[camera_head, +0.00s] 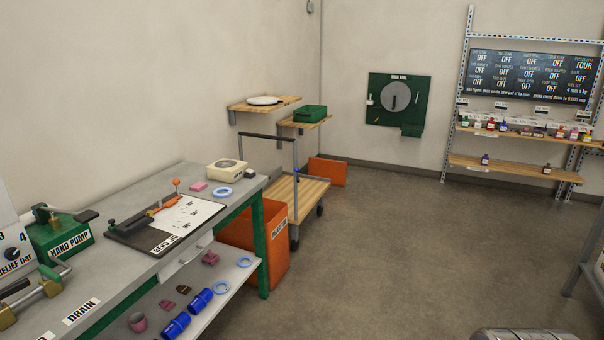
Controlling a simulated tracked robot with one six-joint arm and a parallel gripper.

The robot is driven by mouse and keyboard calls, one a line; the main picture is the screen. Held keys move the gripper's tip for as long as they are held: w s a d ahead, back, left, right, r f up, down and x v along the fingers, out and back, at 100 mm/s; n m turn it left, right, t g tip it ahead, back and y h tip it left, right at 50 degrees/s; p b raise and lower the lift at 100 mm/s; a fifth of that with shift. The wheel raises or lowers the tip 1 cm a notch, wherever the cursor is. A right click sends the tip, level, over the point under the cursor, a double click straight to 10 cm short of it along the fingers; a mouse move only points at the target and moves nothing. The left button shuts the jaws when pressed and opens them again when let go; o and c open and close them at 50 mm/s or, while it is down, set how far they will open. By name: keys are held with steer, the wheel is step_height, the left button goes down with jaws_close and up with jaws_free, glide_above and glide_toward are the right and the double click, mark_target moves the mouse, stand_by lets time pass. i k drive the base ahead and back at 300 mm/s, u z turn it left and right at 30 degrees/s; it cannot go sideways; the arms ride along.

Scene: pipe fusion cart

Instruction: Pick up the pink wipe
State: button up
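A small flat pink piece (198,186), which looks like the pink wipe, lies on the grey bench top (130,258) toward its far end.
A bend jig board (160,230) with an orange-knobbed lever and a green hand pump (65,236) stand nearer on the bench. The lower shelf (215,291) holds blue fittings and pinkish pieces. An orange bin (270,258) stands at the bench's end.

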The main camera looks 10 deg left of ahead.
mark_target(198, 186)
steer(key=u, duration=0.3)
steer(key=i, duration=1.55)
steer(key=u, duration=0.55)
steer(key=i, duration=0.95)
steer(key=u, duration=0.4)
steer(key=i, duration=1)
steer(key=u, duration=0.2)
